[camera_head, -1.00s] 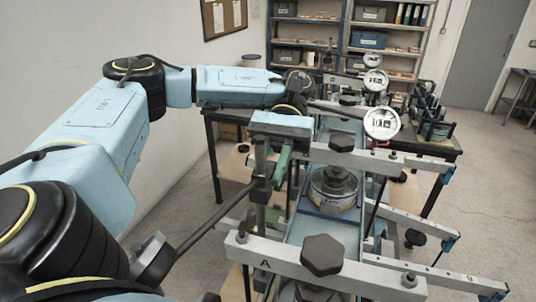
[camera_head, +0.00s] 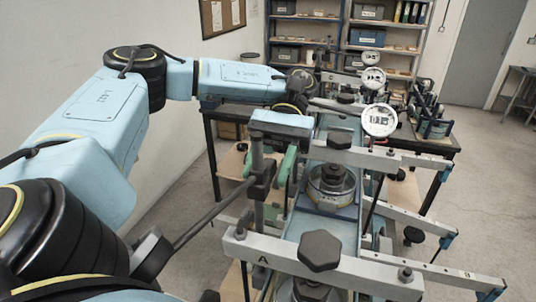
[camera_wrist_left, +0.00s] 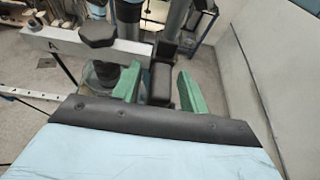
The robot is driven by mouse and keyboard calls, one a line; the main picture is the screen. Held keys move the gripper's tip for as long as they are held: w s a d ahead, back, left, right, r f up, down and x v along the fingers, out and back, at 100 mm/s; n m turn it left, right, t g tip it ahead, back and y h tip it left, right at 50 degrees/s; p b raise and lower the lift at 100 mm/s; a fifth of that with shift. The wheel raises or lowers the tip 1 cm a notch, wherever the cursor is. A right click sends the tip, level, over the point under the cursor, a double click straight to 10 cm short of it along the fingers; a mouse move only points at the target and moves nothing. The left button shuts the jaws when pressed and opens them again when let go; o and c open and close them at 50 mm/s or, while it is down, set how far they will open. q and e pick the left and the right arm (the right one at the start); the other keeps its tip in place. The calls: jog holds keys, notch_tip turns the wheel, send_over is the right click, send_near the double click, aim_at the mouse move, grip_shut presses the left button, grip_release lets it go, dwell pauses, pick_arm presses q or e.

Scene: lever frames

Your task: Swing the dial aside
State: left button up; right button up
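Three round white-faced dials stand in a row in the head view: the nearest dial (camera_head: 379,120), a middle dial (camera_head: 373,78) and a far dial (camera_head: 371,58). The nearest one sits above a grey lever beam (camera_head: 365,157), right of my left gripper. My left gripper (camera_head: 286,172) points down beside the lever frames, left of the beam's black knob. In the left wrist view its green fingers (camera_wrist_left: 159,74) stand apart. Black blocks (camera_wrist_left: 160,83) show in the gap between them; I cannot tell whether they touch. My right gripper is not in view.
A nearer beam marked A (camera_head: 290,258) carries a black hexagonal knob (camera_head: 320,250); it also shows in the left wrist view (camera_wrist_left: 60,45). A round weighted cell (camera_head: 331,187) sits under the middle beam. Shelves (camera_head: 345,50) stand behind. Floor at the right is open.

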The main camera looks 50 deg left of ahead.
pick_arm(q)
jog(key=shift+s+a+n+t+h, duration=0.1)
jog(key=shift+n+t+h, duration=0.2)
jog(key=shift+n+h, duration=0.2)
dwell(0.6)
jog(key=shift+s+a+n+t+h+b, duration=0.15)
jog(key=shift+n+t+h+b, duration=0.15)
jog(key=shift+n+h+b, duration=0.25)
